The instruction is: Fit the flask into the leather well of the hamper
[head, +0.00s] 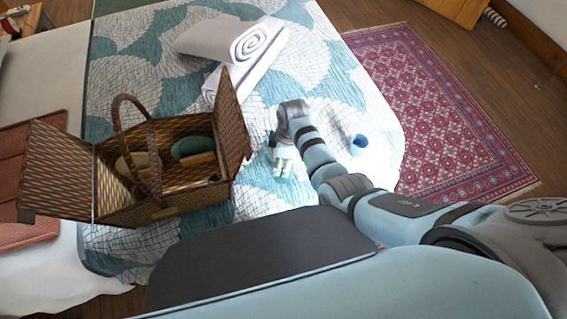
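The wicker hamper (165,210) stands on the bed at left, its lids open to the left and right and its handle upright. I cannot pick out the leather well for sure among the things inside. A small blue round object (358,143) stands on the bed right of my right arm; I cannot tell whether it is the flask or a cup. My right gripper (284,172) is low over the bed, between the hamper and the blue object, apart from both. Its fingers are too small to tell their state. My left gripper is not in view.
A green oval thing (193,147) and a tan thing (140,162) lie inside the hamper. A rolled white towel (225,40) lies on the bed behind it. A red patterned rug (450,115) covers the floor at right. The hamper's right lid (231,120) stands up toward my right gripper.

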